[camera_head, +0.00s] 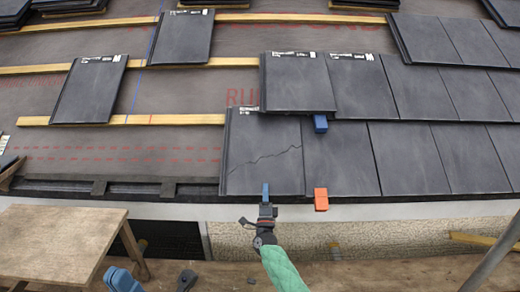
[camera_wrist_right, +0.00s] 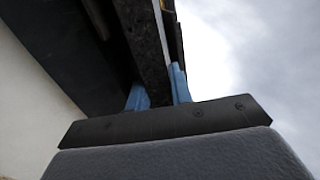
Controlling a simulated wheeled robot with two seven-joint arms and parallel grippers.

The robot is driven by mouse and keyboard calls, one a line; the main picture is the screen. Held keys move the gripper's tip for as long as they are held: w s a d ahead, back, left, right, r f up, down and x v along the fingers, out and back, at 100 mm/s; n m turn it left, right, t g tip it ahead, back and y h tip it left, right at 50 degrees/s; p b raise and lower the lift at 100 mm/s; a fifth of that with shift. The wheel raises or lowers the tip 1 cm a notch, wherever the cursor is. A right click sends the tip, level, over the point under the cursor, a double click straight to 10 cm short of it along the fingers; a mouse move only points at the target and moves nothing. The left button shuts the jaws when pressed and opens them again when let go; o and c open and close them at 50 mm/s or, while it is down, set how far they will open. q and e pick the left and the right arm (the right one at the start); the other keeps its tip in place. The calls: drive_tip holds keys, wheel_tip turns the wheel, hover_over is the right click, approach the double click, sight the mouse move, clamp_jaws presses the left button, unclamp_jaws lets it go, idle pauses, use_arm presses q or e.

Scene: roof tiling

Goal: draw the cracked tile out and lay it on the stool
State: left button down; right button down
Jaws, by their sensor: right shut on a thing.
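The cracked tile (camera_head: 255,165) is dark grey, with a jagged crack across its middle. It lies at the left end of the lowest row, its upper edge under the tile above (camera_head: 297,82). My right gripper (camera_head: 266,190) is shut on its lower edge, one blue finger showing on top. In the right wrist view my right gripper (camera_wrist_right: 160,92) has its two blue fingers on either side of a dark slab edge. The wooden stool (camera_head: 55,240) stands at the lower left, its top bare. My left gripper (camera_head: 121,280) shows only partly, blue, at the bottom edge; its jaws are unclear.
A blue wedge (camera_head: 320,123) sits under the tile above, and an orange wedge (camera_head: 321,199) is at the eave right of the cracked tile. Sound tiles (camera_head: 405,158) adjoin on the right. Bare underlay (camera_head: 130,155) is left of it. A slanted pole (camera_head: 495,250) stands at lower right.

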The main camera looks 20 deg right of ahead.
drive_tip(key=shift+s+r+p, duration=0.1)
drive_tip(key=shift+r+p, duration=0.25)
drive_tip(key=shift+r, duration=0.1)
idle(0.6)
drive_tip(key=shift+s+f, duration=0.15)
drive_tip(key=v, duration=1.2)
drive_tip(key=shift+b, duration=0.3)
idle(1.3)
drive_tip(key=shift+s+a, duration=0.1)
idle(0.3)
